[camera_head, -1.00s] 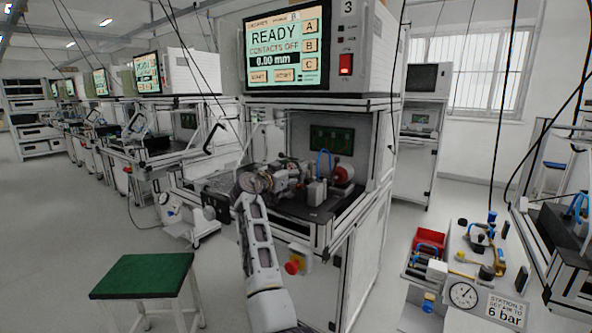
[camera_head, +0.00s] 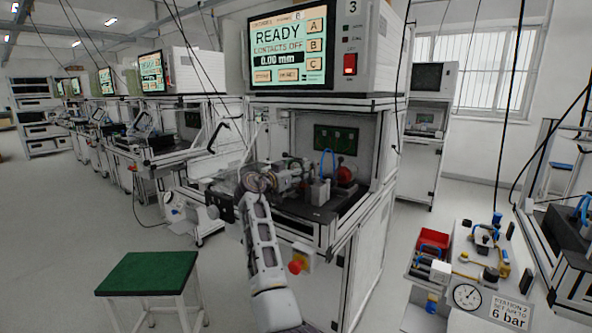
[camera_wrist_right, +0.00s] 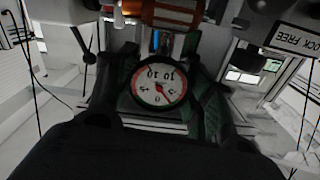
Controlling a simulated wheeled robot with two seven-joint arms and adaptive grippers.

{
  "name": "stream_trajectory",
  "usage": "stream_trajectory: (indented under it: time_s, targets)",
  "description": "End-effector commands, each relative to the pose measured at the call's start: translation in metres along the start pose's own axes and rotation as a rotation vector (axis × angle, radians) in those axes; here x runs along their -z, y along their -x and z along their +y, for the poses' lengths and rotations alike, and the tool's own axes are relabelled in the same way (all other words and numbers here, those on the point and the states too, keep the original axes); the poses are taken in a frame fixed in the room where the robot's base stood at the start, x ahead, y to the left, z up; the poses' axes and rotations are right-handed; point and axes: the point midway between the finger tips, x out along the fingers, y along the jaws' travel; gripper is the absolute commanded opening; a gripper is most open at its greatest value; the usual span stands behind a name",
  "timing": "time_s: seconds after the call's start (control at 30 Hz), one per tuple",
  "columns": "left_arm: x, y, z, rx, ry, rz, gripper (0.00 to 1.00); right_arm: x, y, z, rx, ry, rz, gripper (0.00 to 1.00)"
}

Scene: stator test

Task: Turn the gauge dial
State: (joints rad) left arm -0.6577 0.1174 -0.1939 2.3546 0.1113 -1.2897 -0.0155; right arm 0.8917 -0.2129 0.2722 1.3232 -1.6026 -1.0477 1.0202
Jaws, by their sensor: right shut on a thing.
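In the right wrist view a small round gauge dial (camera_wrist_right: 158,84), with a white face, a reddish rim and a thin red needle, sits between my fingers. Its numbers look upside down. My right gripper (camera_wrist_right: 160,82) is shut on it, with a dark finger on each side. In the head view my right arm reaches up from the bottom to the front of the test bench. My right gripper (camera_head: 284,172) is small there and the dial cannot be made out. My left gripper is not in view.
A copper-coloured coil part (camera_wrist_right: 165,12) is close above the dial in the wrist view. A screen (camera_head: 288,50) above the bench reads READY, CONTACTS OFF, 0.00 mm. A green stool (camera_head: 148,273) stands at the left. A cart with another gauge (camera_head: 467,296) stands at the right.

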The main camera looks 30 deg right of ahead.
Motion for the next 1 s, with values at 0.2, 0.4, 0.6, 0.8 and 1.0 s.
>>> stream_trajectory:
  time_s: [0.2, 0.4, 0.6, 0.8, 1.0]
  targets:
    - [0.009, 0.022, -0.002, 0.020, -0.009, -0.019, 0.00, 0.002, 0.000, 0.000, 0.001, 0.077, 0.001, 0.28]
    - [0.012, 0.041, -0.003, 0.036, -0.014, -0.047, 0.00, 0.002, 0.000, 0.000, 0.000, 0.153, 0.001, 0.28]
    - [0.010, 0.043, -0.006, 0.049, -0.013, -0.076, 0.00, 0.002, 0.000, 0.000, 0.000, 0.231, 0.002, 0.28]
    - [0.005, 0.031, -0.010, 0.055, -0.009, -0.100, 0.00, 0.002, 0.000, 0.001, 0.000, 0.317, 0.000, 0.28]
    - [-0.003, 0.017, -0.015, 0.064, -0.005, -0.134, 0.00, 0.003, 0.000, 0.001, 0.000, 0.439, 0.002, 0.28]
